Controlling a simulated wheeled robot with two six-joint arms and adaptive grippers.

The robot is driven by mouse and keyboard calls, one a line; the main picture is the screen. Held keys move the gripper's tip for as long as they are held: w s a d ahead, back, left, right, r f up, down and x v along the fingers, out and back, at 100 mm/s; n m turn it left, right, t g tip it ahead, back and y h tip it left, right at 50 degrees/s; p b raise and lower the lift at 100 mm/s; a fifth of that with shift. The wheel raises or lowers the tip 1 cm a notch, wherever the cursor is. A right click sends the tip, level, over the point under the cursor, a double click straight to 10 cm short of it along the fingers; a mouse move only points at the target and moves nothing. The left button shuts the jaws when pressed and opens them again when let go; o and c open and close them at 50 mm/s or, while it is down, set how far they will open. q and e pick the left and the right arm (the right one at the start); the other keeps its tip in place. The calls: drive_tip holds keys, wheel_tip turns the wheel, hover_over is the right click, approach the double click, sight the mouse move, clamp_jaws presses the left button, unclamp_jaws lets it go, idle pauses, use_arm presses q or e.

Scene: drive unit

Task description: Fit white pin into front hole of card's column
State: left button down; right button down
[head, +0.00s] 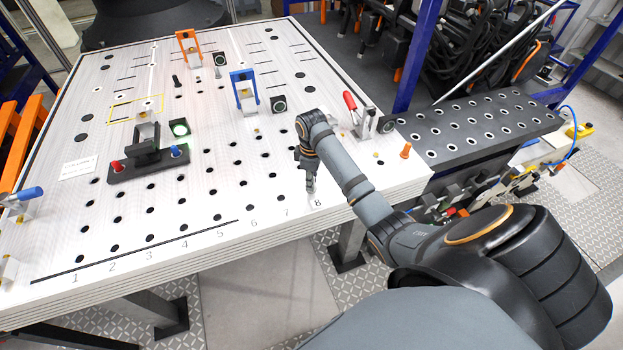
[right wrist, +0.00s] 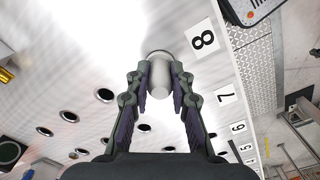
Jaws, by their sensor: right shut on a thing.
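My right gripper (head: 310,186) is low over the front right of the white perforated table (head: 210,245), just behind the printed 8. In the right wrist view the gripper (right wrist: 160,92) is shut on a white pin (right wrist: 160,76), held between both fingers. A dark curved rim shows around the pin's far end; I cannot tell whether the pin is in a hole. In the head view my gripper hides the pin and the hole beneath. A white card (head: 79,166) lies at the table's left; its writing is too small to read. My left gripper is not in view.
Numbered columns of dark holes run along the front edge. A black fixture (head: 148,160) with red and blue knobs stands left of centre. A blue bracket (head: 244,90), a red-handled clamp (head: 360,115) and an orange peg (head: 405,151) stand behind or right of my gripper.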

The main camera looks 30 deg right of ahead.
drive_tip(key=c, duration=1.1)
unclamp_jaws()
